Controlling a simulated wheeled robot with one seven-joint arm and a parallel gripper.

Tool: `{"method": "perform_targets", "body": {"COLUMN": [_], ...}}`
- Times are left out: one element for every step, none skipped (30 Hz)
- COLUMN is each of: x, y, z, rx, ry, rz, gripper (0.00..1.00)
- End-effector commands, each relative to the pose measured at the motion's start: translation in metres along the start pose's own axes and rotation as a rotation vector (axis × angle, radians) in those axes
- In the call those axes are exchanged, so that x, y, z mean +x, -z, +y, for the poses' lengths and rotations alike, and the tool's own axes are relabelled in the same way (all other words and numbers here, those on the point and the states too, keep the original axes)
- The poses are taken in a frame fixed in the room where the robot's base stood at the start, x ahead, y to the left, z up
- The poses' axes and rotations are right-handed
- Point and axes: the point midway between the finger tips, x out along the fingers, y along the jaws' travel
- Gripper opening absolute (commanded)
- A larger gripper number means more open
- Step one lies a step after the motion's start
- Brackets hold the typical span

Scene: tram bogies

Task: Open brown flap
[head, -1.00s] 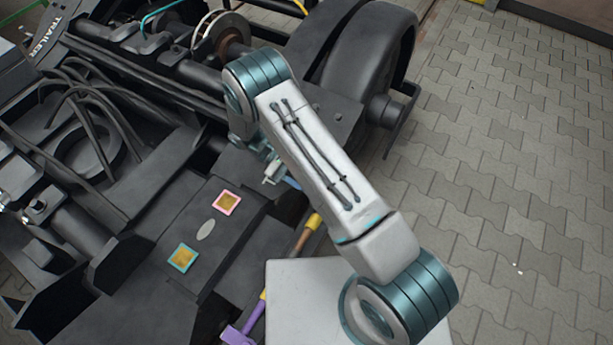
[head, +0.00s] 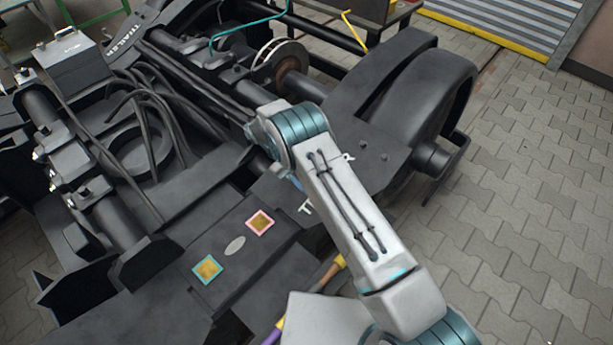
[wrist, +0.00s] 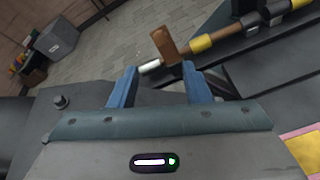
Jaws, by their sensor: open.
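In the wrist view a small brown flap (wrist: 165,45) stands up from a brown and yellow rod (wrist: 221,37), just beyond my fingertips. My gripper (wrist: 160,74) has two blue fingers spread apart with nothing between them. The flap appears ahead of the gap between them; I cannot tell the exact distance. In the head view my arm hides the flap and most of my gripper. Part of the brown and yellow rod (head: 333,268) shows below my arm.
The dark bogie frame (head: 205,225) carries a pink-edged square (head: 260,222) and a teal-edged square (head: 208,269). A large black wheel (head: 420,110) is beyond my arm. Bare paving (head: 540,200) lies to the right. A grey bin (wrist: 52,38) stands in the wrist view's background.

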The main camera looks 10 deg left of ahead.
Motion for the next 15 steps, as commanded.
{"method": "perform_targets", "body": {"x": [-0.005,-0.007,-0.01,-0.011,-0.013,-0.014,-0.015,-0.016,-0.016,-0.016,-0.016,-0.017,-0.017,-0.016,-0.016], "y": [0.0,0.0,-0.001,-0.001,-0.001,-0.001,-0.001,0.0,0.0,0.0,-0.001,-0.001,-0.001,-0.001,-0.001], "z": [0.0,-0.001,0.0,0.0,0.0,0.0,-0.001,-0.001,-0.001,-0.001,-0.001,-0.001,-0.001,-0.001,-0.001], "rx": [0.0,-0.001,0.0,0.001,0.0,0.0,-0.001,-0.001,-0.002,-0.002,-0.002,-0.002,-0.002,-0.002,-0.002], "ry": [-0.002,-0.003,-0.003,-0.003,-0.003,-0.002,-0.002,-0.002,-0.002,-0.002,-0.002,-0.002,-0.002,-0.002,-0.002], "rz": [0.002,0.002,0.002,0.002,0.002,0.002,0.003,0.002,0.002,0.002,0.002,0.001,0.001,0.001,0.002], "gripper": [0.44,0.44,0.44,0.44,0.44,0.44,0.44,0.44,0.44,0.44,0.44,0.44,0.44,0.44,0.44]}}
